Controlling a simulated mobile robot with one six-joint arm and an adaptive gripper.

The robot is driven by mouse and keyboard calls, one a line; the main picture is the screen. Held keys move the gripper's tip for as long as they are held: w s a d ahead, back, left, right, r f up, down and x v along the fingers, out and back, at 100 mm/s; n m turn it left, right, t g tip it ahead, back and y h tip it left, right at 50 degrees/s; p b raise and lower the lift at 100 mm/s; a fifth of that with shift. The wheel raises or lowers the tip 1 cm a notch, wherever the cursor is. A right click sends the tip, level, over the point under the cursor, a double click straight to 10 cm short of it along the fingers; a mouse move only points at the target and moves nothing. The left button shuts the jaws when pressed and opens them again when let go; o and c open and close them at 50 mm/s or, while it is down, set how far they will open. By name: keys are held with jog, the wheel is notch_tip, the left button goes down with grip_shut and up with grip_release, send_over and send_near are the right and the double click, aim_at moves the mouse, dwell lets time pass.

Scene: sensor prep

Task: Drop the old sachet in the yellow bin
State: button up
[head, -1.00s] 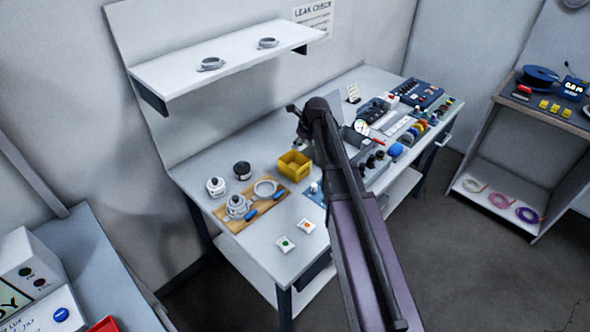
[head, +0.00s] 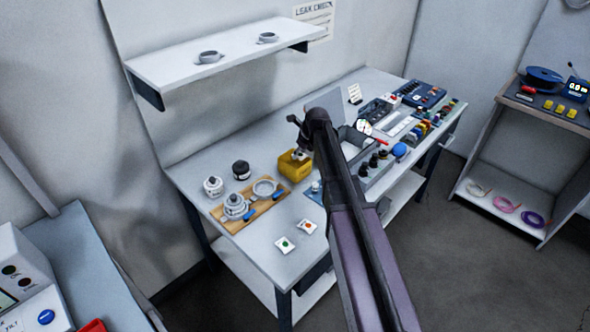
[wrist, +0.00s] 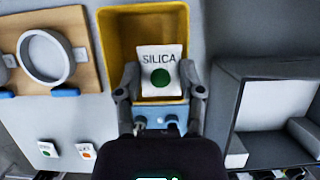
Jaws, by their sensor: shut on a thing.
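My gripper (wrist: 159,76) is shut on a white sachet (wrist: 158,56) marked SILICA with a green dot. In the wrist view the sachet shows in front of the open yellow bin (wrist: 108,36), within the outline of its mouth. In the head view the bin (head: 292,170) stands on the bench, with my gripper (head: 302,152) at its upper right edge. How high the sachet is above the bin floor is hard to tell. Two more sachets lie on the bench front, one with a green dot (head: 284,244) and one with an orange dot (head: 307,228).
A wooden board (head: 228,220) with a ring and blue-handled tools lies left of the bin. A dark jar (head: 241,170) and a white jar (head: 213,187) stand behind the board. A grey open box (wrist: 240,90) is right of the bin in the wrist view.

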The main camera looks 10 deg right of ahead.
jog(key=o, duration=0.9)
jog(key=shift+r, duration=0.25)
notch_tip(320, 180, up, 6)
jog(key=p, duration=0.6)
jog(key=shift+w+f+b, duration=0.1)
jog(key=shift+f+b, duration=0.5)
jog(key=shift+f, duration=0.2)
jog(key=shift+d+f+b, duration=0.1)
jog(key=shift+f+b, duration=0.5)
